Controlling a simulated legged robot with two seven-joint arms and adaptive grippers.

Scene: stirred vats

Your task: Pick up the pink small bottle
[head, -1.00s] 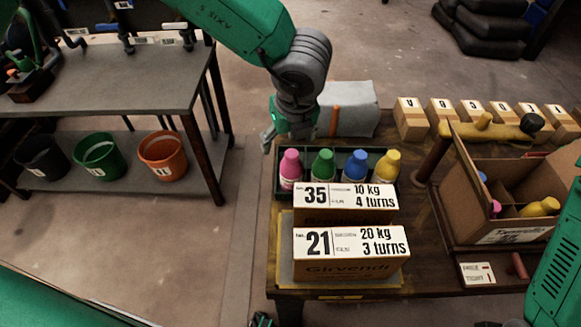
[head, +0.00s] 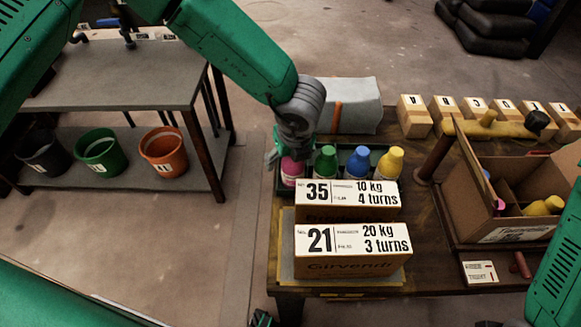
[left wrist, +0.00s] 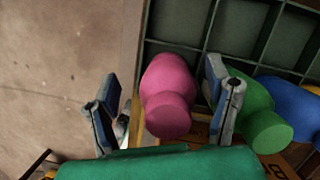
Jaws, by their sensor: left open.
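The pink small bottle (head: 291,172) stands at the left end of a row in a dark divided tray (head: 283,190). Green (head: 326,162), blue (head: 357,163) and yellow (head: 391,163) bottles stand to its right. My left gripper (head: 284,158) is over the pink bottle and hides its upper part in the head view. In the left wrist view the pink bottle (left wrist: 167,92) is between the two open fingers (left wrist: 163,108). The right finger is in the gap between the pink and green (left wrist: 255,110) bottles. No grip on the bottle shows. My right gripper is not in view.
Boxes marked 35 (head: 347,196) and 21 (head: 352,245) stand in front of the tray. An open carton (head: 500,215) with bottles is at right. Labelled wooden blocks (head: 445,108) line the back, and a grey block (head: 352,105) stands behind the tray.

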